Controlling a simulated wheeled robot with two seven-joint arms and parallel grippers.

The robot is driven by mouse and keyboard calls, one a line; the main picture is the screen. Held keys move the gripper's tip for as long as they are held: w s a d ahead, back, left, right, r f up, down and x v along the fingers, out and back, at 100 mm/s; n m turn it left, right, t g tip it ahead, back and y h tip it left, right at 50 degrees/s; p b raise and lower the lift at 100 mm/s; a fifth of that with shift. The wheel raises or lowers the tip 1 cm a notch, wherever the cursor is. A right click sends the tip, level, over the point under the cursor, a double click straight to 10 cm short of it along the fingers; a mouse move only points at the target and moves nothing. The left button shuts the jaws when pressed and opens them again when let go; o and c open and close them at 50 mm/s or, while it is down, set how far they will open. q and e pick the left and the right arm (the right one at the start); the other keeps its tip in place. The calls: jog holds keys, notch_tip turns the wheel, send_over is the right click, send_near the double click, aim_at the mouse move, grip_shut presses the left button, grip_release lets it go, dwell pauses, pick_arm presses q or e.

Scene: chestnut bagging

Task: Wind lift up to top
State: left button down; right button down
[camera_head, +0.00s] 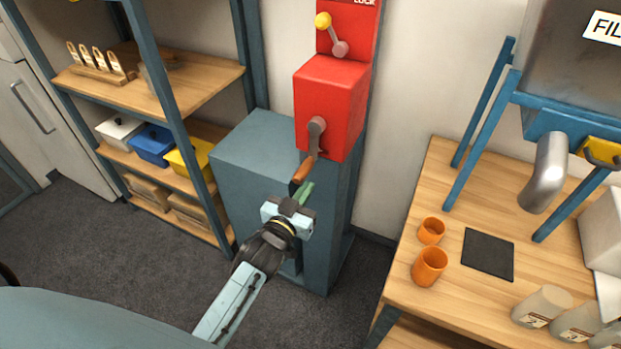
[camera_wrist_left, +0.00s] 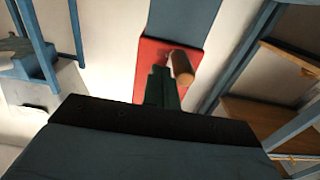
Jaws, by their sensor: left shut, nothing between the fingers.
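A red winch box (camera_head: 325,95) is mounted on a blue-grey post. A grey crank arm (camera_head: 317,132) on its front hangs down and ends in a brown wooden handle (camera_head: 302,171). My left gripper (camera_head: 304,194) is shut and empty just below the handle's lower end; I cannot tell if they touch. In the left wrist view the shut dark green fingers (camera_wrist_left: 160,88) are beside the wooden handle (camera_wrist_left: 182,68), with the red box (camera_wrist_left: 146,55) behind. The fingers are not around the handle. My right gripper is not in view.
Above the box is a lock lever (camera_head: 338,47) with a yellow knob (camera_head: 323,20). A blue-grey cabinet (camera_head: 255,150) stands behind the gripper. A shelf (camera_head: 185,85) is at left. A wooden table (camera_head: 400,265) with orange cups (camera_head: 429,267) is at right.

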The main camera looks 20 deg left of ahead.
pick_arm(q)
jog(key=s+p, duration=0.2)
jog(key=s, duration=0.5)
jog(key=shift+s+p, duration=0.15)
jog(key=shift+p, duration=0.25)
jog(key=shift+a, duration=0.1)
jog(key=s+d+f+g+b, duration=0.1)
jog(key=s+f+g, duration=0.3)
jog(key=f, duration=0.6)
jog(key=s+f+m+g+b, duration=0.1)
jog(key=s+f+g, duration=0.1)
jog(key=s+f, duration=0.6)
jog(key=s+d+f+g+b, duration=0.1)
jog(key=s+f+g+b, duration=0.15)
jog(key=f, duration=0.95)
jog(key=s+a+f+g, duration=0.1)
jog(key=s+f, duration=0.3)
jog(key=s, duration=0.4)
jog(key=s+a+f+g+b, duration=0.1)
jog(key=s+f+g, duration=0.3)
jog(key=s, duration=0.4)
jog(key=s+a+f+m+g, duration=0.1)
jog(key=s+a+f+g, duration=0.1)
jog(key=s+f, duration=0.4)
jog(key=shift+s+a+f+g+y, duration=0.15)
jog(key=shift+s+a+g+y, duration=0.2)
jog(key=shift+s+g, duration=0.6)
jog(key=shift+s, duration=0.1)
